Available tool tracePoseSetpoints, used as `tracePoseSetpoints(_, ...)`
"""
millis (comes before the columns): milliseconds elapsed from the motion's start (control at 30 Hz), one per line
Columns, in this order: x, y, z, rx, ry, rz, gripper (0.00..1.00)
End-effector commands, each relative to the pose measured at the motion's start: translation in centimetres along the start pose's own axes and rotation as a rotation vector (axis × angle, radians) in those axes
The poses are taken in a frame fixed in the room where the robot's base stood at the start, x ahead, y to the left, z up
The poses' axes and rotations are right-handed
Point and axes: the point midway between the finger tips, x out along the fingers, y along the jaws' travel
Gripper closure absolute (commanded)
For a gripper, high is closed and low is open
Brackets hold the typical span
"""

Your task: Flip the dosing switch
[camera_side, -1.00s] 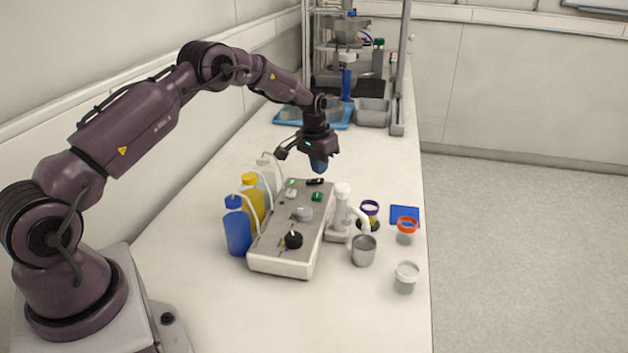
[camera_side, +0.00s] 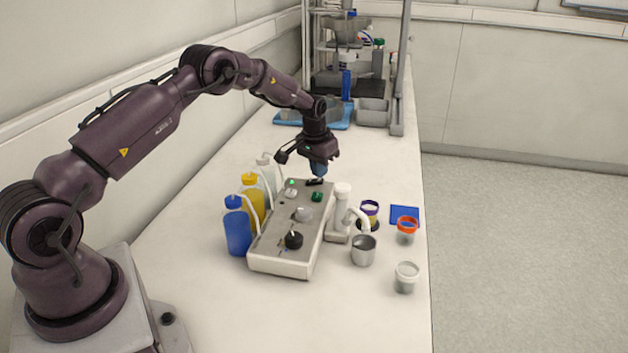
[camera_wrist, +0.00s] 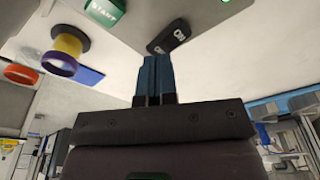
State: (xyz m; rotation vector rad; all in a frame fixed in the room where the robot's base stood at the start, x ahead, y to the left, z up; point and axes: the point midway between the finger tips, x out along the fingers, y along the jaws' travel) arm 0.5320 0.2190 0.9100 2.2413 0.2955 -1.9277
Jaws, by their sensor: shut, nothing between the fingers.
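The dosing unit (camera_side: 272,243) is a grey-topped box with knobs and buttons on the bench. A black rocker switch (camera_side: 315,182) sits at its far end; it also shows in the wrist view (camera_wrist: 169,36), with white marks on it. My gripper (camera_side: 319,172) points down just above this switch, its blue fingers shut and empty. In the wrist view the fingertips (camera_wrist: 155,60) appear very close to the switch; I cannot tell whether they touch it. A green START button (camera_side: 317,197) sits nearer on the panel, and its edge shows in the wrist view (camera_wrist: 104,10).
Blue (camera_side: 238,230), yellow and clear bottles with tubes line the unit's left side. A white dispenser (camera_side: 341,205), a metal cup (camera_side: 363,250) and several small jars stand on its right. A blue tray and rack stand farther back.

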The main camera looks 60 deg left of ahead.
Motion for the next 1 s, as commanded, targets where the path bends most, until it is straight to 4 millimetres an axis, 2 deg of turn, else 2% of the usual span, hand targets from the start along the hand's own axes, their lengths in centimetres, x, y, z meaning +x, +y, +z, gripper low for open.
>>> tracePoseSetpoints(1000,1.5,0.0,0.3,0.0,-0.001,0.0,1.0)
